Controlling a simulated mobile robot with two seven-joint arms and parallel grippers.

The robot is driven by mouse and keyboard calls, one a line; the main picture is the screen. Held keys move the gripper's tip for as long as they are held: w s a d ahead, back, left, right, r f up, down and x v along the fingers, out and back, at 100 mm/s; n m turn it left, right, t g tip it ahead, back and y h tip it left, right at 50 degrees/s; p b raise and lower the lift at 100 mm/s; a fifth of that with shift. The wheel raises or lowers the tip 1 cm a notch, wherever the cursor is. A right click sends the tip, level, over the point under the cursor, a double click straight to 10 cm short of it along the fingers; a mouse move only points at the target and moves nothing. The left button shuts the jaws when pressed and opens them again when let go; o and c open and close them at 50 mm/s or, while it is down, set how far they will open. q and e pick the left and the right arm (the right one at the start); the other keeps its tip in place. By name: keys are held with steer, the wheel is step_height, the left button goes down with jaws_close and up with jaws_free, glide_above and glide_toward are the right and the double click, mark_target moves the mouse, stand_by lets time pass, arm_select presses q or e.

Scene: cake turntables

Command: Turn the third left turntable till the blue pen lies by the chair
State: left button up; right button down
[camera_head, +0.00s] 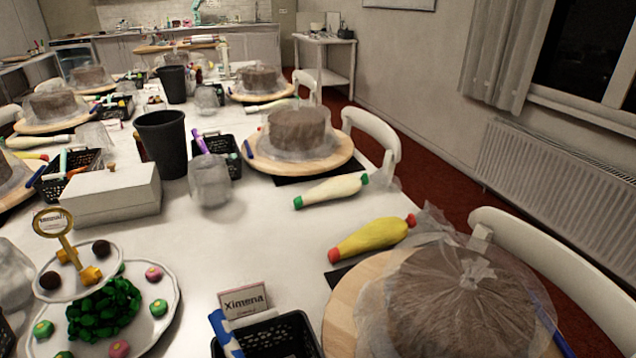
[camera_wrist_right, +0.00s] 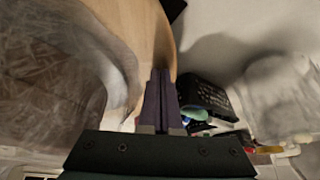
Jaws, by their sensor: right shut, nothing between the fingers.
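Round wooden turntables bear plastic-wrapped cakes on both sides of the long table. On the left side are a cut-off turntable (camera_head: 6,202), one behind it (camera_head: 28,128) and one farther back (camera_head: 100,90). A blue pen (camera_head: 38,174) lies at the right rim of the cut-off one. White chair parts (camera_head: 8,114) show at the left table edge. In the right wrist view my right gripper (camera_wrist_right: 160,72) is shut and empty, its fingertips over or against the rim of a wooden turntable (camera_wrist_right: 145,25); contact is unclear. No blue pen shows there. My left gripper is out of view.
Right-side turntables (camera_head: 345,152) also carry cakes and blue pens, with white chairs (camera_head: 385,140) beside them. Black baskets (camera_head: 75,160), dark cups (camera_head: 160,140), a white box (camera_head: 105,195) and a tiered sweets stand (camera_head: 165,310) crowd the table. A basket (camera_wrist_right: 205,95) stands near my right fingers.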

steer(key=shift+s+d, duration=0.25)
steer(key=shift+d, duration=0.3)
